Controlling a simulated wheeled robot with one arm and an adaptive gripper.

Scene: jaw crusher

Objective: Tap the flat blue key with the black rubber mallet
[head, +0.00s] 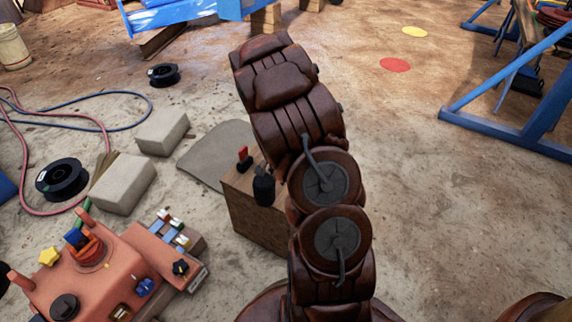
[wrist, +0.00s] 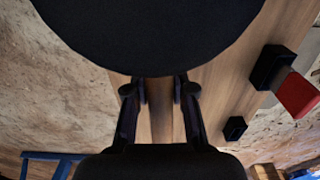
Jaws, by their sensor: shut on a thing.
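The mallet's black rubber head (wrist: 152,35) fills the top of the wrist view, close to the camera. My gripper (wrist: 160,92) is shut on the mallet, with a pale wooden handle strip between its fingers. In the head view a rounded black thing (head: 264,188) shows beside my arm at the wooden block; it looks like the mallet head. My gripper is hidden there by my arm. An orange control box (head: 52,284) at lower left bears several coloured parts. A flat blue key (head: 166,227) seems to lie in the row of coloured pieces on its side unit; other blue parts show too.
The wooden block (head: 252,218) carries a red-topped black item (head: 244,157); the wrist view shows it at right, near a small black cube (wrist: 235,128). Grey blocks (head: 122,184), cable spools (head: 62,179) and hoses lie at left. Blue trestles (head: 520,133) stand at right. Open floor lies between.

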